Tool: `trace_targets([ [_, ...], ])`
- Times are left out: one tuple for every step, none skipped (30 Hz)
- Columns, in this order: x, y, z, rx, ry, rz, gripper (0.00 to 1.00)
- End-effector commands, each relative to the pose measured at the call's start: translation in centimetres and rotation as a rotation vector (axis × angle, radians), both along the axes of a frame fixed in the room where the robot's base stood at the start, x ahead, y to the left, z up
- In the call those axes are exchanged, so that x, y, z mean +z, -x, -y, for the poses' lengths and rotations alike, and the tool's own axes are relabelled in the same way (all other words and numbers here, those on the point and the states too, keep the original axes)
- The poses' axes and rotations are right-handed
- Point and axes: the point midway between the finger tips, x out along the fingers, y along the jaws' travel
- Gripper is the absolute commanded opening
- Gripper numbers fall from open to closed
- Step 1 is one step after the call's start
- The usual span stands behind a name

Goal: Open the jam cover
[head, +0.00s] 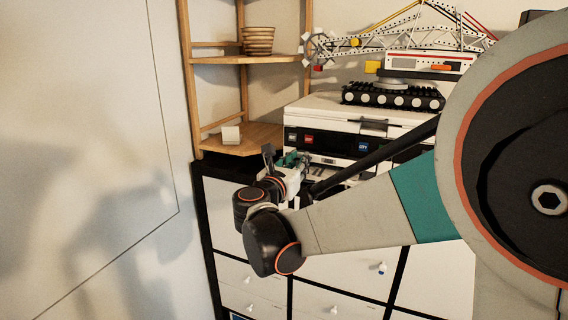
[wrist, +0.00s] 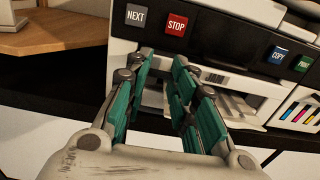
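The white printer (head: 325,107) stands on the cabinet, with a dark button strip along its front. In the wrist view, a pale panel with a small dark JAM label (wrist: 213,79) sits below the strip, between the STOP and COPY buttons. The panel looks closed; my right finger hides part of its left side. My gripper (wrist: 163,60) has green-padded fingers spread apart with nothing between them. Its tips are in front of the printer's face, below the STOP button (wrist: 177,25) and left of the JAM label. I cannot tell whether they touch. In the head view my gripper (head: 283,158) is at the printer's left front.
Below the panel is an open slot with a pale tray (wrist: 240,108). Colored ink windows (wrist: 297,112) are at the right. A NEXT button (wrist: 136,15) is left of STOP. A wooden corner shelf (head: 245,139) stands left; a model crane (head: 410,60) sits on the printer.

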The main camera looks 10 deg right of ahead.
Motion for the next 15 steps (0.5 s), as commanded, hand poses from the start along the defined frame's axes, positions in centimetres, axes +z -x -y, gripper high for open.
trace_targets([
  [-0.05,0.01,0.03,-0.001,-0.001,0.0,0.48],
  [-0.05,0.01,0.03,-0.001,-0.001,0.0,0.5],
  [-0.05,0.0,0.03,0.0,-0.001,0.0,0.54],
  [-0.05,0.0,0.03,0.0,-0.001,0.0,0.58],
  [-0.05,-0.01,0.02,0.0,-0.001,0.0,0.58],
  [-0.05,-0.01,0.01,0.0,-0.001,0.0,0.58],
  [-0.05,-0.02,-0.01,0.001,-0.001,0.0,0.58],
  [-0.04,-0.03,-0.02,0.001,-0.001,0.0,0.58],
  [-0.04,-0.03,-0.03,0.001,-0.001,0.0,0.58],
  [-0.03,-0.04,-0.03,0.001,-0.001,0.0,0.58],
  [-0.03,-0.03,-0.04,0.001,-0.001,0.0,0.58],
  [-0.03,-0.04,-0.05,0.001,-0.001,-0.001,0.58],
  [-0.03,-0.04,-0.05,0.001,-0.001,-0.001,0.58],
  [-0.02,-0.04,-0.04,0.001,0.0,0.0,0.58],
  [-0.01,-0.04,-0.04,0.001,0.0,0.0,0.58],
])
